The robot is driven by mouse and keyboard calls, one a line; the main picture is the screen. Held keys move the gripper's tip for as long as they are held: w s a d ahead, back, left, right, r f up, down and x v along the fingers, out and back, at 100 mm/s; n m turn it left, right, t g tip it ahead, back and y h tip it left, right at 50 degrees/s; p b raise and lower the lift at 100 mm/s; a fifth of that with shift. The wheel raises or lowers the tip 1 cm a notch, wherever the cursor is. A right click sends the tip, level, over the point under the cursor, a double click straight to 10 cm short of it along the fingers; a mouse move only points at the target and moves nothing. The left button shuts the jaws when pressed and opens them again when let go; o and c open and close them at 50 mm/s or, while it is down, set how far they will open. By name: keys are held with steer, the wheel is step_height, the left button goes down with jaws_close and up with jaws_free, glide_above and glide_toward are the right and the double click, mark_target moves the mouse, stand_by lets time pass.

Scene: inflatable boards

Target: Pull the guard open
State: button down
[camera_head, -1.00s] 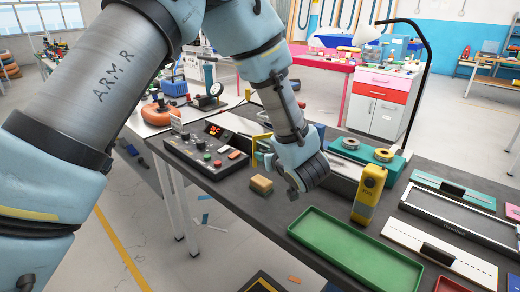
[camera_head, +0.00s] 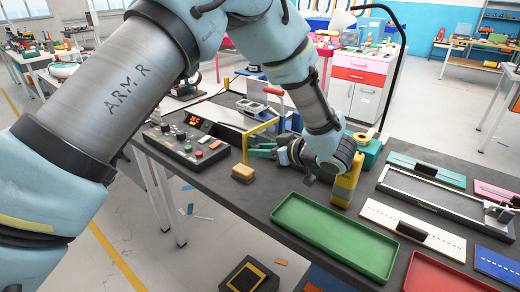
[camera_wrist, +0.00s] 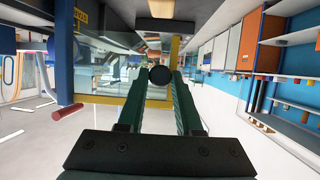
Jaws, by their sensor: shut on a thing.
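The guard is a clear panel in a yellow frame (camera_head: 262,128), standing on the dark bench behind the yellow block. In the wrist view its yellow edge (camera_wrist: 105,99) and see-through pane (camera_wrist: 105,55) fill the upper left. My gripper (camera_head: 256,150) reaches in from the right, its green fingers level and pointing at the frame. In the wrist view the fingers (camera_wrist: 160,82) are shut on a round black knob (camera_wrist: 160,74) at their tips. The knob's mounting on the frame is hidden behind it.
A control box (camera_head: 188,142) with a red display stands left of the guard. A yellow handheld device (camera_head: 347,184) stands by my wrist, close to the green tray (camera_head: 335,237). A lamp (camera_head: 392,60) rises behind.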

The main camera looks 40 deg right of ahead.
steer(key=c, duration=0.6)
jaws_free()
steer(key=a+b+v, duration=0.1)
steer(key=b+v, duration=0.2)
steer(key=v, duration=0.7)
steer(key=shift+s+d, duration=0.35)
steer(key=shift+d, duration=0.1)
steer(key=shift+s+r, duration=0.1)
steer(key=shift+r, duration=0.05)
